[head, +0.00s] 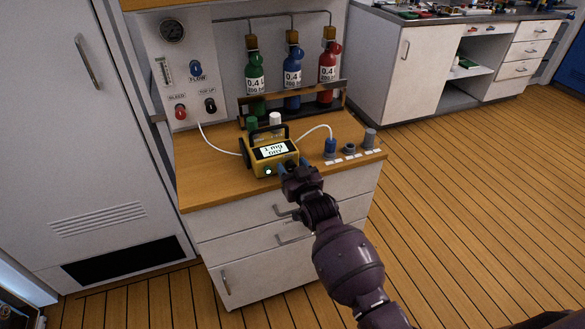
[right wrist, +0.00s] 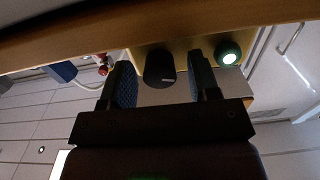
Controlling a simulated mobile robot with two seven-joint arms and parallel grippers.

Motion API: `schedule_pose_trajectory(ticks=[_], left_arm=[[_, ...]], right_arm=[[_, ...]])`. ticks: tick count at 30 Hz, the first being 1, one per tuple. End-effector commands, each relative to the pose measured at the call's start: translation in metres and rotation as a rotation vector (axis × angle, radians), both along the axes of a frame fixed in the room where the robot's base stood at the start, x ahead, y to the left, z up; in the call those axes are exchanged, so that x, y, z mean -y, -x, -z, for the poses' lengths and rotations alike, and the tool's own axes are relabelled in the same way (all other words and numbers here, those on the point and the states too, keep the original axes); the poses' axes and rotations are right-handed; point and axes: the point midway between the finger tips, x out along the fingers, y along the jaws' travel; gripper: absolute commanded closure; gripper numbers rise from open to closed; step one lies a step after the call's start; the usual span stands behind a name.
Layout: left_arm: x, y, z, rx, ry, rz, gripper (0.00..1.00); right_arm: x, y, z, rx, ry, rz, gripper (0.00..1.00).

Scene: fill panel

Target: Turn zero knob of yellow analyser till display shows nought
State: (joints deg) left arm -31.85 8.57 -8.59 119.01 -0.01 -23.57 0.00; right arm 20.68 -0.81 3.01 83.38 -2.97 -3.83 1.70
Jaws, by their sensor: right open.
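The yellow analyser (head: 262,164) stands on the wooden top of a white drawer cabinet, with a black carrying frame and a lit display (head: 272,149). The display's small characters are too unclear to read surely. In the right wrist view a black round knob (right wrist: 158,69) with a pale mark sits on the analyser's yellow face. My right gripper (head: 294,170) is at the analyser's front right. It is open, its two blue-grey fingers on either side of the knob in the wrist view (right wrist: 160,80); I see no clear contact. My left gripper is out of view.
Green, blue and red gas bottles (head: 292,75) stand in a rack behind. A wall panel (head: 178,65) with gauge and knobs is at left. White tubes run to the analyser. Right of it are a blue fitting (head: 330,146) and grey fittings. A green-rimmed light (right wrist: 229,54) sits near the knob.

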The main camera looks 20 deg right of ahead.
Motion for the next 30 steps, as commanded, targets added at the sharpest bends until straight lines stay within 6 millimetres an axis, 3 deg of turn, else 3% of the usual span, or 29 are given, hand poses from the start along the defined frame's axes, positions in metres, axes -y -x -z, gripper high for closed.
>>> schedule_pose_trajectory(ticks=[1,11,21,30], left_arm=[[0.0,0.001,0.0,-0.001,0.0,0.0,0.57],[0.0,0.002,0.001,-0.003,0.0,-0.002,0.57],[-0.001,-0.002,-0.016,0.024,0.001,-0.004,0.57],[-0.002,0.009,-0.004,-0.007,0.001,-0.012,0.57]], right_arm=[[0.0,0.0,0.0,0.0,0.0,0.0,0.44],[0.0,0.0,0.0,0.0,0.0,0.0,0.93],[-0.001,0.0,-0.004,0.017,0.238,0.0,0.93],[-0.001,0.0,-0.001,0.018,0.3,0.0,0.93]])
